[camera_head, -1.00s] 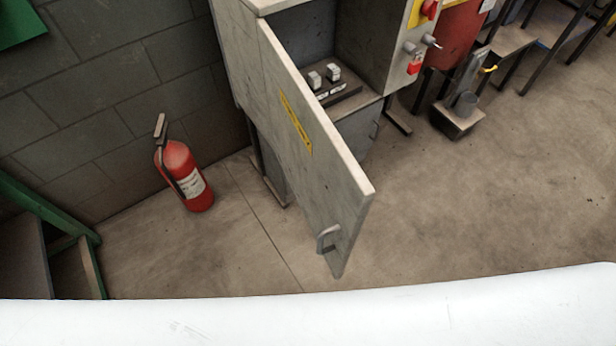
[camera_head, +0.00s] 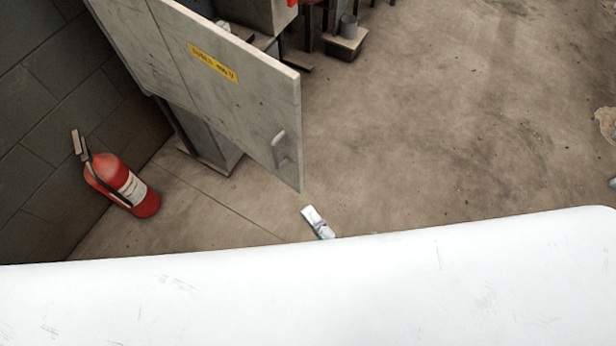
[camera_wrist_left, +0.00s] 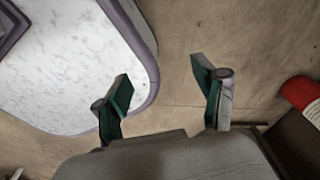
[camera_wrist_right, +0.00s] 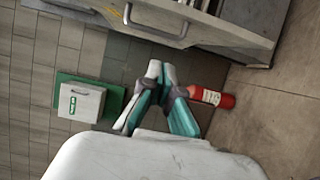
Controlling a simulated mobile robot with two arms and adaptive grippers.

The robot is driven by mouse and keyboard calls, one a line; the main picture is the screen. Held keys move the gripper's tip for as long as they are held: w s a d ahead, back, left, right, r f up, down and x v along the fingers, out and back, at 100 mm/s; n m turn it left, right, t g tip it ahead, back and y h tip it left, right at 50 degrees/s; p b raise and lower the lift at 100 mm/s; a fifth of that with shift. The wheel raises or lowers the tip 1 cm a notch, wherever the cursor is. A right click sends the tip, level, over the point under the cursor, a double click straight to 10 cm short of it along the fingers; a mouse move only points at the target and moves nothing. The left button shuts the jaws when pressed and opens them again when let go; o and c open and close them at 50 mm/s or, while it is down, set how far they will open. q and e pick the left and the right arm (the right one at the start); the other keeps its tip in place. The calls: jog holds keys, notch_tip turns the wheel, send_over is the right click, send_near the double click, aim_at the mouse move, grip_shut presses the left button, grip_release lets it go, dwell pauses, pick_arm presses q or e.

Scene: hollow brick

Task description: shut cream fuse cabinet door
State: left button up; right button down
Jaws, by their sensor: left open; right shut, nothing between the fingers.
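The cream fuse cabinet door (camera_head: 215,75) stands open at the upper left of the head view, with a yellow label and a grey handle (camera_head: 280,149) near its free edge. Most of the cabinet's inside is hidden behind the door or out of frame. My right gripper (camera_head: 316,220) is shut and empty, just below the door's lower free corner in the picture and apart from it. In the right wrist view, its closed fingers (camera_wrist_right: 155,72) point toward a handle (camera_wrist_right: 155,36) on a grey-cream panel. My left gripper (camera_wrist_left: 160,80) is open and empty in the left wrist view.
A red fire extinguisher (camera_head: 122,186) stands by the block wall at left. A small stand with a grey cup (camera_head: 346,38) is at the top. Bare floor (camera_head: 440,120) lies right of the door. The right wrist view shows a white wall box (camera_wrist_right: 82,103).

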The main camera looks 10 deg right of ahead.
jog(key=p, duration=0.3)
send_over(297, 168)
jog(key=s, duration=0.3)
jog(key=shift+w, duration=0.1)
